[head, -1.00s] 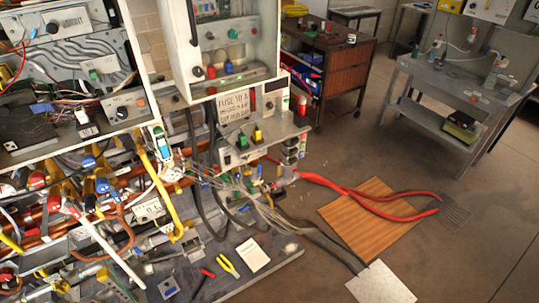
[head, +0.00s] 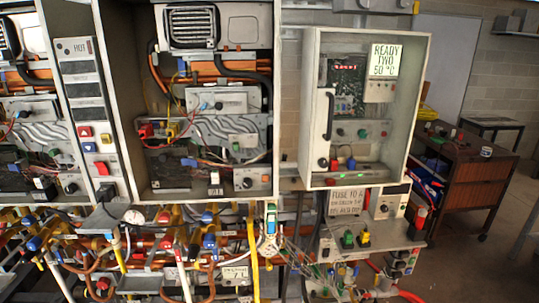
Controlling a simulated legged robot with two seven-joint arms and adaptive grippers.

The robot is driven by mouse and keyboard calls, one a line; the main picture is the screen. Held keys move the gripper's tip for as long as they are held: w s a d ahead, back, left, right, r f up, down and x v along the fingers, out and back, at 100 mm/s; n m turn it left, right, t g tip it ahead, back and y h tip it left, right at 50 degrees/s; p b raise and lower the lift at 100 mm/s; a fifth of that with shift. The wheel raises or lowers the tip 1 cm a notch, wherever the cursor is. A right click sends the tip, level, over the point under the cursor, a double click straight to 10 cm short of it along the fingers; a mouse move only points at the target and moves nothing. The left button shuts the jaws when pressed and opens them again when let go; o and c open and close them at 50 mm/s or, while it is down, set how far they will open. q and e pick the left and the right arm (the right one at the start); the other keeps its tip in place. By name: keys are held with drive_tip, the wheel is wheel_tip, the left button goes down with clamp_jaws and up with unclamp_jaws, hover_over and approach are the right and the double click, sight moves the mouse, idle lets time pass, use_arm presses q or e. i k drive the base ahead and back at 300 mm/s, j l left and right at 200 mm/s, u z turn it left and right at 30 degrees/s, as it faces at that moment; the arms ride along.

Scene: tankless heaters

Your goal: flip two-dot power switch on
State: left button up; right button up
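No switch with two dots can be made out; any such marks are too small to read. A small black-and-white switch (head: 215,184) sits at the lower edge of the middle open heater cabinet, left of a grey knob box (head: 252,179). A similar switch (head: 42,184) is in the left cabinet, and a black switch (head: 106,192) is at the foot of the grey panel between them. At the right, an open white control box (head: 366,110) bears a "READY TWO 50 °C" sign (head: 383,60). Neither of my grippers is in view.
Pipes and coloured valves crowd the space below the cabinets. A shelf below the white box carries a green switch (head: 347,239) and a yellow switch (head: 363,237) beside a fuse sign (head: 346,202). A brown cart (head: 470,185) stands at right, with bare floor near it.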

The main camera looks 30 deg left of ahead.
sight(103, 170)
drive_tip(key=u, duration=2)
